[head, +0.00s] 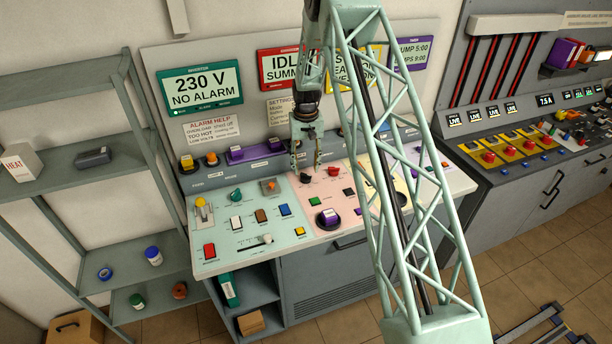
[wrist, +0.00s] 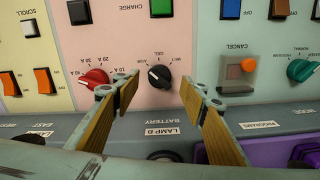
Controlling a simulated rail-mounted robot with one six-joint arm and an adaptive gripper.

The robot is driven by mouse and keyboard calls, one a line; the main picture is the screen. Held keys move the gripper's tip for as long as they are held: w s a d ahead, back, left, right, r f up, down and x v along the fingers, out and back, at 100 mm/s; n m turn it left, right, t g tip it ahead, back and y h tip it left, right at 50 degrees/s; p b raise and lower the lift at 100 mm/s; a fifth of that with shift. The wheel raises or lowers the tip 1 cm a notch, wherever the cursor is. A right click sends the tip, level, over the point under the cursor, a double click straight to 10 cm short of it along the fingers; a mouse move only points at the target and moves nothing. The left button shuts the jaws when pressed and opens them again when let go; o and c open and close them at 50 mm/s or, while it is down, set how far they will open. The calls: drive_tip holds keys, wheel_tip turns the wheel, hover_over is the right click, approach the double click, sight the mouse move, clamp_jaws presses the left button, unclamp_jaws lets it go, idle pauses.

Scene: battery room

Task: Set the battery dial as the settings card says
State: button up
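On the pink panel, a black dial (wrist: 159,78) with a scale that includes GEL shows in the wrist view, above the BATTERY label (wrist: 162,121). A red dial (wrist: 95,78) with a 10 A to 40 A scale is left of it. The black dial's exact setting is too small to read. My gripper (wrist: 160,90) is open; its tan-padded fingers are spread to either side of the black dial, with no visible grip on it. In the head view my gripper (head: 305,164) hangs over the pink panel's back edge. The settings card (head: 279,108) is partly hidden by my arm.
A green switch (wrist: 160,20) marked CHARGE is beyond the black dial. A teal dial (wrist: 302,70) and an orange button (wrist: 248,65) lie to the right. A grey ledge (wrist: 60,125) with labels runs along the panel's back. A shelf rack (head: 80,185) stands left.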

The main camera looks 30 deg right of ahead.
sight(306, 175)
drive_tip(key=shift+f+p, duration=0.4)
drive_tip(key=shift+f, duration=2.1)
drive_tip(key=shift+c, duration=0.4)
drive_tip(key=c, duration=0.7)
